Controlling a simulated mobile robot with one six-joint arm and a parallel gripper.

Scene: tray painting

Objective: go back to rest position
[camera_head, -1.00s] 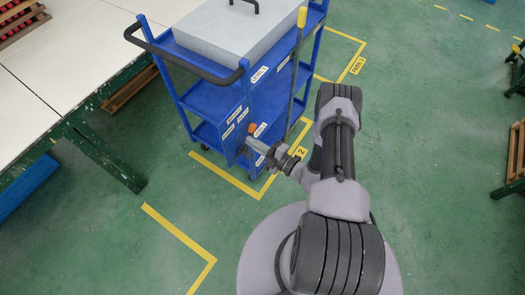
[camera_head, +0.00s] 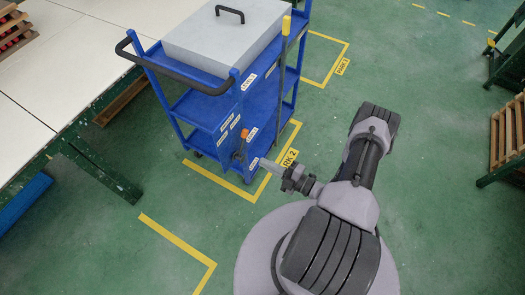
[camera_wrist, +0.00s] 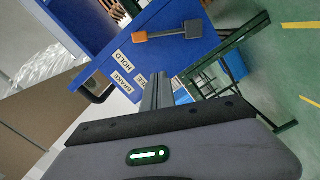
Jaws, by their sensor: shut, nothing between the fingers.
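My gripper (camera_head: 268,165) is in front of the blue trolley's near end, apart from it, with nothing held. In the wrist view its two fingers (camera_wrist: 158,88) lie together, pointing toward the trolley. My arm is bent, with its elbow up at the right. The head view shows no separate mark for a rest position.
The blue trolley (camera_head: 213,110) carries a grey lidded box (camera_head: 215,45) and a yellow-topped pole (camera_head: 286,26). A white table (camera_head: 60,65) stands left, a wooden crate (camera_head: 508,133) right. Green floor is free around my base.

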